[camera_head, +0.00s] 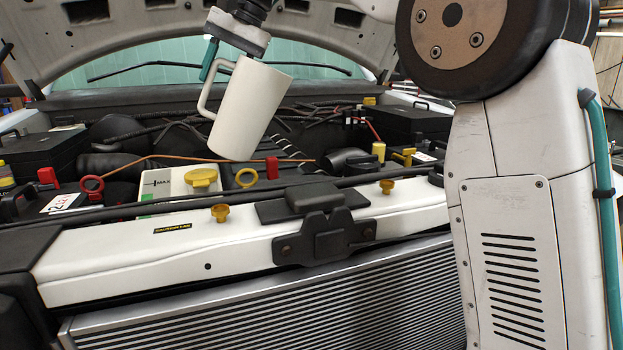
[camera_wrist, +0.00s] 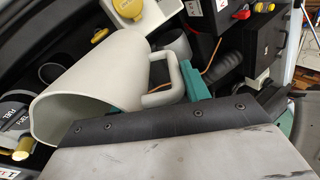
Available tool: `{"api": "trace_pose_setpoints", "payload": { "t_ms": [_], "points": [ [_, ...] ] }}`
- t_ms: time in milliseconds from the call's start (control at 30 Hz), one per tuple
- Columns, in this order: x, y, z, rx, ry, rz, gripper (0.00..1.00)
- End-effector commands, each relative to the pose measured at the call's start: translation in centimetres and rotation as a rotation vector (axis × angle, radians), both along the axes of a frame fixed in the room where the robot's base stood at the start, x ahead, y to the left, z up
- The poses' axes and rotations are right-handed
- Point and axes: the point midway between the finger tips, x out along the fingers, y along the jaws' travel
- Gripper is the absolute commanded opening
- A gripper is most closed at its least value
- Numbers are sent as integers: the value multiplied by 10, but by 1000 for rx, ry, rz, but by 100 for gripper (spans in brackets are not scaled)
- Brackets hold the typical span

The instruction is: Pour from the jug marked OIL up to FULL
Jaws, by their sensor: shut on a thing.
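A plain white jug (camera_head: 248,108) hangs in the air over the engine bay, tilted, its handle to the left. My gripper (camera_head: 210,62) is shut on that handle, with a teal finger beside it. In the wrist view the jug (camera_wrist: 95,80) fills the left side, and the teal finger of my gripper (camera_wrist: 195,88) is at the handle. No OIL marking shows on the jug's visible sides, and its contents are hidden. I see no stream of liquid. A white reservoir (camera_head: 158,182) with a MAX mark and a yellow cap (camera_head: 201,178) is below the jug.
The raised hood (camera_head: 150,30) is overhead. A dark box (camera_head: 399,123) stands right.

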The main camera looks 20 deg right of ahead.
Motion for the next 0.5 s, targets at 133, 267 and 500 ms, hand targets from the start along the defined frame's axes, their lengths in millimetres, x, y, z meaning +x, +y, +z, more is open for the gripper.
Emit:
{"api": "trace_pose_setpoints", "payload": {
  "t_ms": [133, 267, 500],
  "points": [
    [-3, -8, 3, 71, -23, -4, 0],
    [-5, -16, 4, 135, -41, -4, 0],
    [-8, -26, 0, 247, -72, -1, 0]
  ]
}}
